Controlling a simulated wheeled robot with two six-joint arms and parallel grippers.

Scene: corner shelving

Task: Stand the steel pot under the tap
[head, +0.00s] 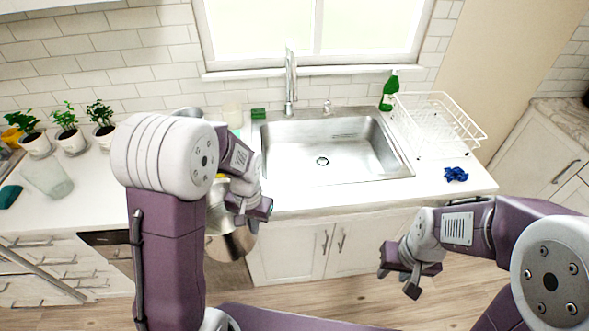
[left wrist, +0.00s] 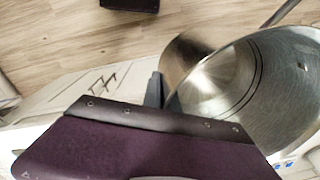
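The steel pot (head: 228,244) hangs in front of the counter's front edge, left of the sink, partly hidden behind my left arm. My left gripper (head: 248,212) is at its rim and appears shut on the wall. In the left wrist view the open, empty-looking pot (left wrist: 235,80) is tilted in the picture, with one fingertip beside its rim; the other finger is hidden. The tap (head: 290,82) rises upright behind the sink basin (head: 325,160), which is empty. My right gripper (head: 399,281) is open and empty in front of the lower cabinets.
A white dish rack (head: 435,122) and a blue cloth (head: 456,174) are right of the sink. A green sponge (head: 258,113) lies left of the tap. Potted plants (head: 70,137) and a glass (head: 47,180) stand at left.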

